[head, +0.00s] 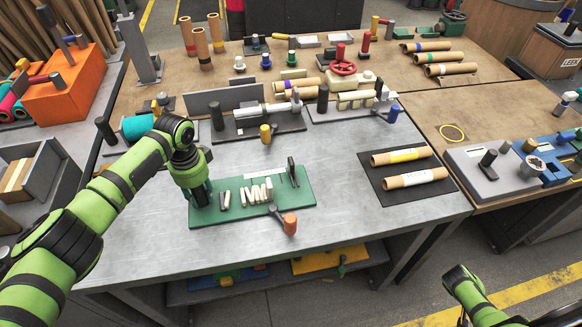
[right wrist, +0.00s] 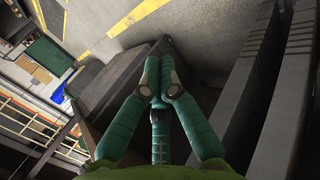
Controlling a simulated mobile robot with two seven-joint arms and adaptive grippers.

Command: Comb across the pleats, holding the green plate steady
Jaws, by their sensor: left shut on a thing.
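The green plate (head: 240,212) lies on the grey metal table in the head view. Several small whitish upright pieces (head: 255,194), apparently the pleats, stand in a row on it. A dark upright part (head: 293,172) stands near its right end, and an orange-ended handle (head: 290,224) sticks out over its front edge. I cannot tell which part is the comb. My left gripper (head: 198,196) points down at the plate's left end and is shut on it; its fingertips are partly hidden. My right gripper (right wrist: 159,75) has its fingers together, with nothing seen between them, away from the table.
A black mat (head: 382,196) with two cardboard rolls (head: 402,156) lies right of the plate. A grey-and-blue fixture (head: 490,180) is on the right bench. The table's front right is clear.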

